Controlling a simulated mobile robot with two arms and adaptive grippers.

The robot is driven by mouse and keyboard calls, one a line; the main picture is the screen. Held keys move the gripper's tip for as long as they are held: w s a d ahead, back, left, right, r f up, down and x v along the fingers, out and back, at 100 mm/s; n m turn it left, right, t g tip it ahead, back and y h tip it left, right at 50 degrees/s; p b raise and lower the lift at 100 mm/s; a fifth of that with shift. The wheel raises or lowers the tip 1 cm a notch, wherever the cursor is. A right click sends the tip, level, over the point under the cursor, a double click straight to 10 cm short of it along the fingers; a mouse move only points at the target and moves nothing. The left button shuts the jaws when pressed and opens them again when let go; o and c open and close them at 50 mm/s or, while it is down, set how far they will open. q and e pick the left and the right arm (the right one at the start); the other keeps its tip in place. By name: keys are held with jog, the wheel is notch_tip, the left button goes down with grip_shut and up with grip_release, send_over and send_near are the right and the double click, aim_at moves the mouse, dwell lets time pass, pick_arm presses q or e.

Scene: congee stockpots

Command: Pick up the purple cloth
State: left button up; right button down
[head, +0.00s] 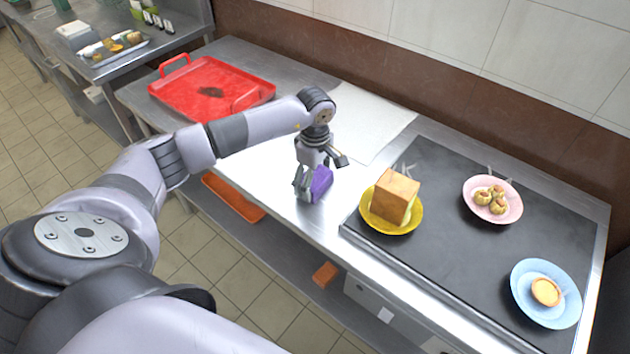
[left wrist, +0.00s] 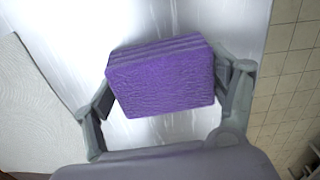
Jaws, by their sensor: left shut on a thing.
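The purple cloth (head: 320,182) is a small folded block with stacked layers along one edge. In the head view it is at my left gripper (head: 312,184), over the steel counter near its front edge. The left wrist view shows the purple cloth (left wrist: 162,82) between the two fingers of the left gripper (left wrist: 165,85), which is shut on it. Part of the cloth is hidden by the gripper in the head view. I cannot tell whether the cloth touches the counter. My right gripper is not in view.
A red tray (head: 171,88) stands left on the steel counter (head: 262,160), with a white sheet (head: 372,120) behind the gripper. To the right are a yellow plate (head: 377,222) with a bread block (head: 396,192), a pink plate (head: 474,186) and a blue plate (head: 528,300) on a dark griddle (head: 450,235).

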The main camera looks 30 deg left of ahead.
aim_at(315, 176)
pick_arm(q)
jog(key=c, duration=0.4)
jog(key=shift+o, duration=0.2)
jog(key=shift+r, duration=0.1)
notch_tip(315, 176, up, 20)
jog(key=b, duration=0.2)
jog(key=shift+b, duration=0.3)
jog(key=o, duration=0.6)
jog(key=c, duration=0.5)
jog(key=shift+o, duration=0.2)
jog(key=shift+a, duration=0.1)
